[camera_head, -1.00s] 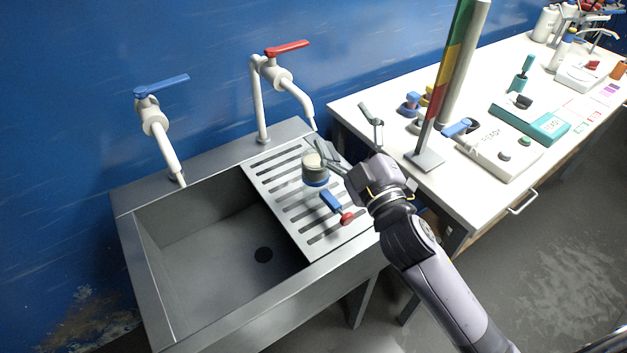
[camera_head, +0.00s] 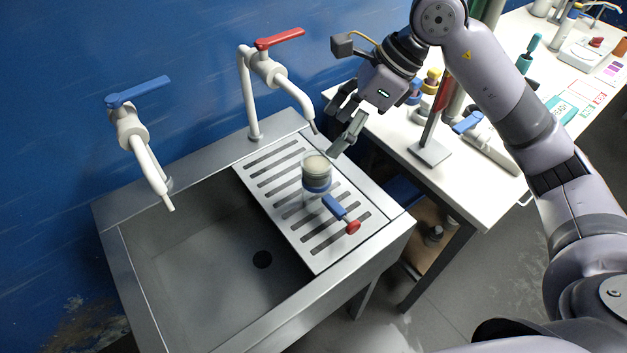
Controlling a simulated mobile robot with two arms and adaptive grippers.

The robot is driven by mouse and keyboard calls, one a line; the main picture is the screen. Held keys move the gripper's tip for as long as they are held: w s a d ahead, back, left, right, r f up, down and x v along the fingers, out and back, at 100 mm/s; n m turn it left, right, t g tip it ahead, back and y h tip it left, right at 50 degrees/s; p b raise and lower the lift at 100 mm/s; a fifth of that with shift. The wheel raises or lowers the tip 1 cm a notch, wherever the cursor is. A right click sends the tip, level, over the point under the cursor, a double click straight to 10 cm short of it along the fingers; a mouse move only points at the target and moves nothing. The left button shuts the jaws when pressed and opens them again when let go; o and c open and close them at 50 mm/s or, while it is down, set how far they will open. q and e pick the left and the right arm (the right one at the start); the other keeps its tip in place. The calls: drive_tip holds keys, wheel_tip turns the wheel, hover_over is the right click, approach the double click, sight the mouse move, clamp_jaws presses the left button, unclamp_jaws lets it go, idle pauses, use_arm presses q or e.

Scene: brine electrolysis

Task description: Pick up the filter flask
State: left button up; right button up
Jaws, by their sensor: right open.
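A clear glass vessel with a pale grey top and a blue band (camera_head: 316,180), which looks like the filter flask, stands upright on the slotted drainboard (camera_head: 283,222) of the sink. A blue piece with a red end (camera_head: 340,212) is at its lower right; I cannot tell whether it is joined to the vessel. My right gripper (camera_head: 341,128) is open and empty, above and behind the vessel to its upper right. Its fingers point down and left, and no finger is around the vessel. My left gripper is out of view.
A tap with a red handle (camera_head: 268,72) rises just left of my right gripper, and a blue-handled tap (camera_head: 131,130) stands farther left. The sink basin (camera_head: 200,270) is empty. A white bench (camera_head: 400,150) with several devices and a post is at the right.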

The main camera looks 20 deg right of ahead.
sight(326, 162)
drive_tip(key=shift+h, duration=0.9)
drive_tip(key=w+f+p, duration=0.1)
drive_tip(key=f, duration=0.2)
drive_tip(key=f+p, duration=0.1)
drive_tip(key=f, duration=0.3)
drive_tip(key=w+f+p, duration=0.1)
drive_tip(key=f, duration=0.2)
drive_tip(key=shift+w+a+f, duration=0.3)
drive_tip(key=shift+f, duration=0.1)
drive_tip(key=p+x, duration=0.3)
drive_tip(key=x, duration=0.1)
drive_tip(key=shift+w, duration=0.3)
drive_tip(key=shift+w+a+f, duration=0.15)
drive_tip(key=shift+a+f, duration=0.05)
drive_tip(key=shift+f, duration=0.4)
drive_tip(key=shift+c, duration=0.4)
clamp_jaws()
